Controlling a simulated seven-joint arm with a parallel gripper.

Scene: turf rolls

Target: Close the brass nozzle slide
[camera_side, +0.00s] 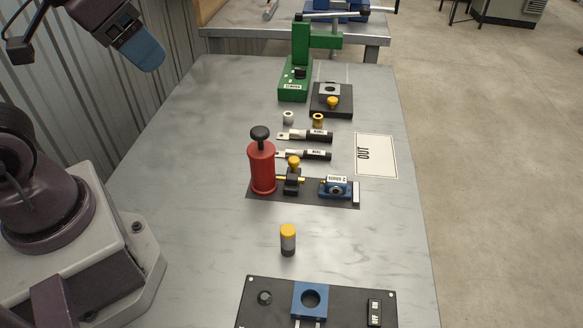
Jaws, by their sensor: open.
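A red cylinder (262,168) with a black knob on top stands upright on a dark plate (310,203) in the middle of the table. A small black block (292,188) with brass-coloured parts sits just right of it. A yellow-brass knob (294,161) tops this block, which looks like the nozzle slide. Whether the slide is open or closed is too small to tell. A blue fixture (335,188) with a white label and a round opening faces the block from the right, apart from it.
Two black-handled tools (318,155) and two small cups lie behind the red cylinder. A green press (294,75) is at the back; a black panel with a blue ring (310,285) is nearest. The OUT sheet (376,157) is bare.

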